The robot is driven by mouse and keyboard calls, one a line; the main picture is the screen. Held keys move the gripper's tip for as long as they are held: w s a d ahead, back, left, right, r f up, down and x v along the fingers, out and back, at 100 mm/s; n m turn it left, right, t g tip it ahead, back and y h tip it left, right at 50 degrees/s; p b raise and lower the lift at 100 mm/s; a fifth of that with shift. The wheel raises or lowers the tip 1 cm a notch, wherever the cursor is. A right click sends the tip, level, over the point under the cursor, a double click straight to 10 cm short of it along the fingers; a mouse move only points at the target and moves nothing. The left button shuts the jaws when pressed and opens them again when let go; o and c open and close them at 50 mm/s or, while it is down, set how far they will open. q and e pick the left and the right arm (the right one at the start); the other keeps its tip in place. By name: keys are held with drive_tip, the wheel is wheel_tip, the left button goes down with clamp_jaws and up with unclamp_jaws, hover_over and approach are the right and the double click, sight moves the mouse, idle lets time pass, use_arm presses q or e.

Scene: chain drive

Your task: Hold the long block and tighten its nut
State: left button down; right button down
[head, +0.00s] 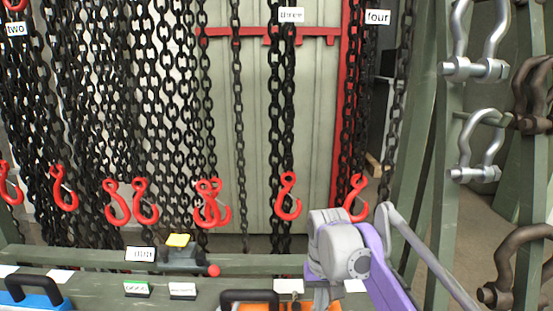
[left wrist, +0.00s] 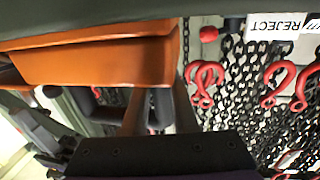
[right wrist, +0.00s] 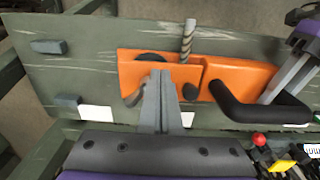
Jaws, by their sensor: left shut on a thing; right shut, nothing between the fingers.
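The long orange block (right wrist: 235,75) with a black handle (right wrist: 262,108) lies on a green bench in the right wrist view. It also shows at the bottom of the head view (head: 262,306). A grey threaded rod (right wrist: 187,40) sticks out of the block. I cannot make out the nut; the fingers cover part of that area.
The green bench (right wrist: 80,75) has small blocks and white labels. A blue case (head: 35,300) stands at the left. Black chains (head: 165,100) with red hooks (head: 288,195) hang behind. Shackles (head: 480,145) hang at the right. A yellow-topped device (head: 178,240) sits on the rail.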

drive_tip(key=shift+s, duration=0.1)
wheel_tip(320, 180, up, 6)
drive_tip(key=shift+s+a, duration=0.15)
drive_tip(key=shift+s, duration=0.1)
idle(0.4)
drive_tip(key=d+f, duration=0.4)
drive_tip(key=f, duration=0.2)
drive_tip(key=shift+s, duration=0.2)
idle(0.6)
drive_tip(key=shift+w+a, duration=0.25)
drive_tip(key=shift+w, duration=0.3)
idle(0.8)
